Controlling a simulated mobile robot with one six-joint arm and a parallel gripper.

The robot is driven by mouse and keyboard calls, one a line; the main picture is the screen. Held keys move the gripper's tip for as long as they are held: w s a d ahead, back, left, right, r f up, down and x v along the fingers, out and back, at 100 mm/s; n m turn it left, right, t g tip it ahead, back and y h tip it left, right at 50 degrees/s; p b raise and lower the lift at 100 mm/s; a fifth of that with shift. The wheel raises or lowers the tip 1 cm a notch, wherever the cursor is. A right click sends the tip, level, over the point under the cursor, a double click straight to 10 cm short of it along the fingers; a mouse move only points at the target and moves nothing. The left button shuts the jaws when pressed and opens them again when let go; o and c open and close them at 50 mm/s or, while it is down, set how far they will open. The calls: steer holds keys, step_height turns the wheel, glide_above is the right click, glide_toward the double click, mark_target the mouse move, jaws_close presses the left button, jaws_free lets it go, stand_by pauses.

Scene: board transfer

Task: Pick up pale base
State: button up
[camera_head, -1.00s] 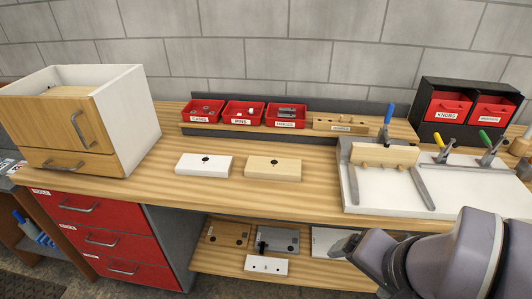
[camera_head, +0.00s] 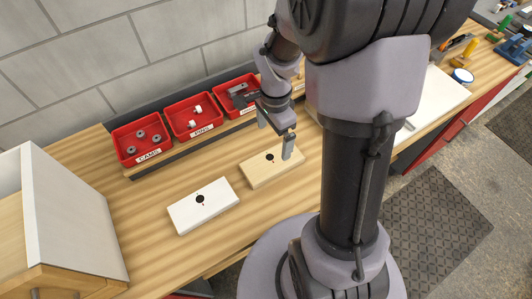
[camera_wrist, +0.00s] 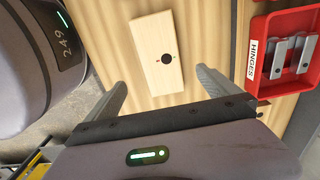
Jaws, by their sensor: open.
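The pale base (camera_head: 268,166) is a light wooden block with a dark round hole, lying flat on the bench in the head view. It also shows in the wrist view (camera_wrist: 150,40), ahead of and between the two fingers. My gripper (camera_head: 276,143) is open and empty, with its fingers pointing down above the pale base, apart from it. In the wrist view my gripper (camera_wrist: 160,90) shows its two fingers spread wide. A white base (camera_head: 204,206) with a similar dark hole lies to the left of the pale base.
Red bins of cams (camera_head: 141,138), pins (camera_head: 194,116) and hinges (camera_wrist: 287,50) stand behind the bases. A white-sided cabinet (camera_head: 75,215) stands at the left. My arm covers much of the bench's right side. Bare bench lies around the bases.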

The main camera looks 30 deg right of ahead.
mark_target(272, 161)
step_height(272, 161, down, 12)
steer(key=b, duration=0.4)
steer(key=shift+f, duration=0.1)
steer(key=c, duration=1.6)
steer(key=shift+c, duration=0.2)
steer(key=shift+r, duration=0.2)
